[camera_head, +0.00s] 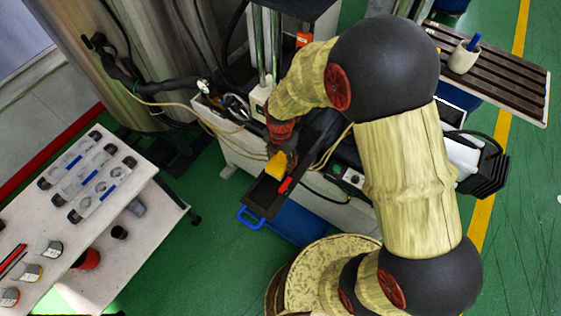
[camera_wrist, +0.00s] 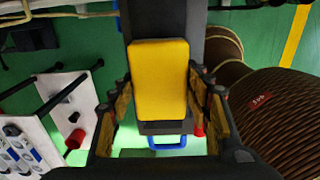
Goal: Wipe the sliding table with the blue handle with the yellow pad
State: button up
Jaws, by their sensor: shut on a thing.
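The yellow pad (camera_head: 277,166) is at my gripper (camera_head: 283,148), over the dark sliding table (camera_head: 262,197). The table's blue handle (camera_head: 250,217) sticks out at its front end. In the wrist view the yellow pad (camera_wrist: 160,80) lies between the two fingers of my gripper (camera_wrist: 160,108), which is shut on it. The dark table (camera_wrist: 165,128) and the blue handle (camera_wrist: 167,144) show beyond the pad. The pad hides part of the table, and I cannot tell whether it touches the surface.
A red knob (camera_head: 286,185) sits at the table's right edge. A machine column (camera_head: 268,50) stands behind. A white table (camera_head: 130,215) with trays and cups is at the left. A slatted shelf (camera_head: 500,75) with a cup (camera_head: 464,57) is at the upper right. Green floor is clear between.

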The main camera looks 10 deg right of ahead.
jog(key=shift+r+p, duration=0.3)
jog(key=shift+r, duration=0.55)
jog(key=shift+r+p, duration=1.05)
jog(key=shift+r, duration=0.5)
